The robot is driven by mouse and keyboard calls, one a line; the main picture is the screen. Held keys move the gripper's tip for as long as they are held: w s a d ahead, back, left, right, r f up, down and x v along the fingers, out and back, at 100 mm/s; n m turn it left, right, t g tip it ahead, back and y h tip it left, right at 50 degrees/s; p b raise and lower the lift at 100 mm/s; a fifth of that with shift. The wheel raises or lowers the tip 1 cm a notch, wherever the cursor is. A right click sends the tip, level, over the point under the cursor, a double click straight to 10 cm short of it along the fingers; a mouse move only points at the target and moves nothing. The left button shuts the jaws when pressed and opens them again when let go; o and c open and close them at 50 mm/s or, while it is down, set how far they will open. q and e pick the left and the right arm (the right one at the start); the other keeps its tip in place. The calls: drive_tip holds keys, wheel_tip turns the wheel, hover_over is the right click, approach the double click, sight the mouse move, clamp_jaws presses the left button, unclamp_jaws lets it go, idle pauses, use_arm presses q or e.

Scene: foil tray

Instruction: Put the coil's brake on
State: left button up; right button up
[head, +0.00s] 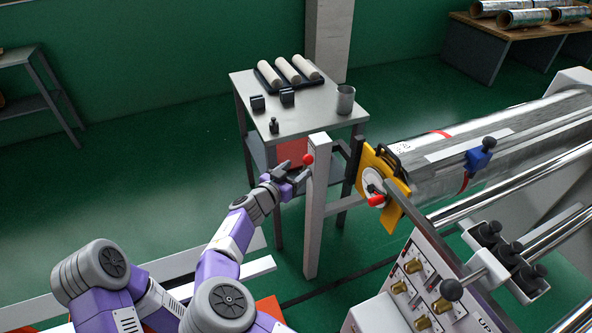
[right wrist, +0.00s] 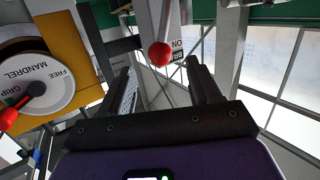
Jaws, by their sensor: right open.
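The brake lever's red ball knob (head: 308,158) shows at the upper part of a pale upright post (head: 316,215), left of the coil. The foil coil (head: 440,180) lies along its roll at the right, with a yellow plate (head: 368,160) at its end. My right gripper (head: 296,176) is open, just below and left of the knob. In the right wrist view the red knob (right wrist: 159,54) appears between the two open fingers (right wrist: 161,72), near their tips; contact cannot be told. A label reading "ON" is beside it. My left gripper is not in view.
A grey table (head: 300,105) behind the post holds pale rolls, a metal cup (head: 345,99) and small dark blocks. A dial marked "MANDREL" (right wrist: 30,80) with a red-tipped handle is left in the wrist view. A control panel (head: 425,285) stands at front right.

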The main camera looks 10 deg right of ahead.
sight(305, 163)
drive_tip(key=w+d+m+p, duration=0.1)
drive_tip(key=m+p, duration=0.1)
drive_tip(key=m, duration=1)
drive_tip(key=w+d+m+p, duration=0.1)
drive_tip(key=d+m+p, duration=0.1)
drive_tip(key=m, duration=1)
drive_tip(key=w+d+f+m+t+h+p, duration=0.1)
drive_tip(key=w+m+p, duration=0.1)
drive_tip(key=m, duration=1)
drive_tip(key=shift+d, duration=0.15)
